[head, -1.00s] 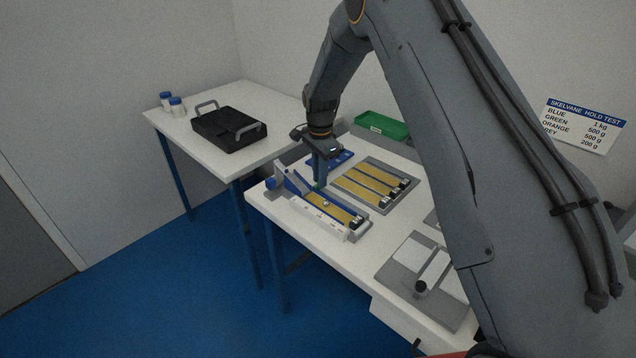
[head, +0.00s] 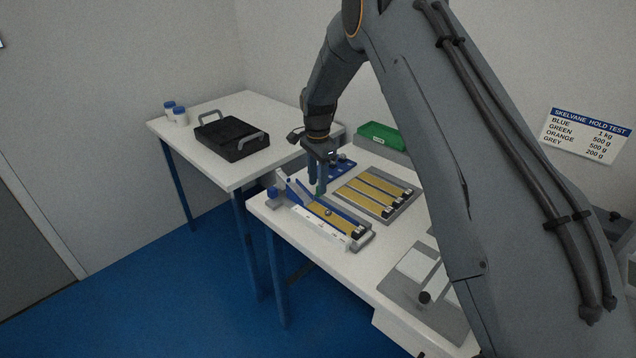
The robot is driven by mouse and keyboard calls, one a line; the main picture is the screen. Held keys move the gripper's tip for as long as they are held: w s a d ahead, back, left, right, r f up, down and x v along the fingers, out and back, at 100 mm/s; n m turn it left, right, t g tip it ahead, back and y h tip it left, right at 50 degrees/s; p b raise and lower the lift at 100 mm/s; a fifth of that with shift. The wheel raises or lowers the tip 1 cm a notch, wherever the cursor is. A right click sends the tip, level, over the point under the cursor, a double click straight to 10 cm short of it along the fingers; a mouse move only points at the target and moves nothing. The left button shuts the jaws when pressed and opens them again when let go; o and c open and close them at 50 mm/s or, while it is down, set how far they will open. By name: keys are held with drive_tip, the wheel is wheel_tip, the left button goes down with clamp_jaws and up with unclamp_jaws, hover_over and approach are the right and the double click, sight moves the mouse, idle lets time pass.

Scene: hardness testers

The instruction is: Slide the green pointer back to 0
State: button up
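The tester (head: 318,212), a long blue and tan device with a white scale strip along its near side, lies on the near table. My gripper (head: 317,190) points down over its upper middle, beside the slanted blue arm. Its two fingers show as separate, with a narrow gap between them. A small green spot, probably the green pointer (head: 319,191), shows at the fingertips and is mostly hidden by them. I cannot tell whether the fingers touch it. The scale numbers are too small to read.
Behind the tester lie a grey tray (head: 412,192) with several tan strips and a blue block with holes (head: 343,166). A green bin (head: 382,134) stands at the back. A grey plate (head: 398,291) with a roller lies in front.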

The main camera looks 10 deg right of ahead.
wheel_tip(320, 180, up, 7)
drive_tip(key=shift+f+b, duration=0.1)
drive_tip(key=shift+b, duration=0.9)
drive_tip(key=shift+r, duration=0.2)
drive_tip(key=s+d+n, duration=0.3)
drive_tip(key=s+n, duration=0.1)
drive_tip(key=s, duration=0.8)
drive_tip(key=s+d+r+n, duration=0.1)
drive_tip(key=s+d+n, duration=0.3)
drive_tip(key=s, duration=0.7)
drive_tip(key=s+d+n+t, duration=0.1)
drive_tip(key=s+d+n, duration=0.3)
drive_tip(key=s, duration=0.8)
drive_tip(key=shift+s+d+r+n, duration=0.15)
drive_tip(key=shift+s+r+n, duration=0.15)
drive_tip(key=shift+n, duration=0.1)
